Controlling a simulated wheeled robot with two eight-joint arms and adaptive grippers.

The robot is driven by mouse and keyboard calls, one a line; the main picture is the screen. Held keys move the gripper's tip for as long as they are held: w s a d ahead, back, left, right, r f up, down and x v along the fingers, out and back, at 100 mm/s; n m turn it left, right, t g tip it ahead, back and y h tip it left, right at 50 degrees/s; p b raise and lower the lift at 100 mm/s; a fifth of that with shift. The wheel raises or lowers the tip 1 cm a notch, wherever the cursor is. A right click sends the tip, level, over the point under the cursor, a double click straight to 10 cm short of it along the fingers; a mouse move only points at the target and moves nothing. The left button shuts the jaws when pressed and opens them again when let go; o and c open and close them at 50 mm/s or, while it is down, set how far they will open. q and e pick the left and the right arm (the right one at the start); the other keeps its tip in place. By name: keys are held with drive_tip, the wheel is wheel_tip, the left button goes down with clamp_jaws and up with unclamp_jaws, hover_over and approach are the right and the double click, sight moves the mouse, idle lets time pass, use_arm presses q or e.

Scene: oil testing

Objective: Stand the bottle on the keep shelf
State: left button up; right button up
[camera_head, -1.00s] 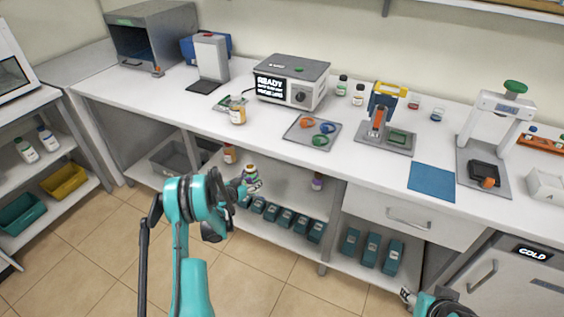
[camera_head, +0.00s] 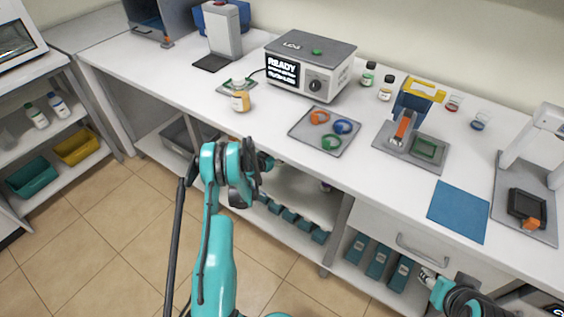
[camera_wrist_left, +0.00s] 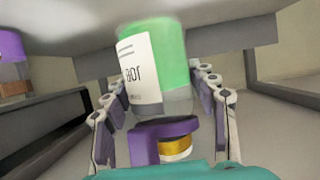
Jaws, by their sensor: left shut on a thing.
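My left gripper (camera_wrist_left: 165,115) is shut on a bottle (camera_wrist_left: 158,65) with a green body, a white label, a purple band and a yellow part at the near end. In the left wrist view the bottle stands out beyond the fingers, under a grey surface. In the head view my left gripper (camera_head: 266,162) is at the bench's front edge, mostly behind my own arm, and the held bottle is hidden. The shelf (camera_head: 298,190) under the bench lies just right of it. My right gripper (camera_head: 428,277) is by the drawer; its finger opening is too small to judge.
Another bottle with purple (camera_wrist_left: 12,50) is at the left wrist view's left edge. Several teal boxes (camera_head: 378,260) stand under the bench. The bench top (camera_head: 205,100) overhangs the shelf. An amber bottle (camera_head: 240,98) and a tray of rings (camera_head: 300,132) are on the bench.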

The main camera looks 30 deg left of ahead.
use_arm(q)
wheel_tip(320, 180, down, 6)
drive_tip(key=shift+f+b, duration=0.1)
drive_tip(key=shift+b, duration=0.9)
drive_tip(key=shift+r, duration=0.2)
drive_tip(key=shift+f, duration=0.1)
drive_tip(key=o, duration=1.7)
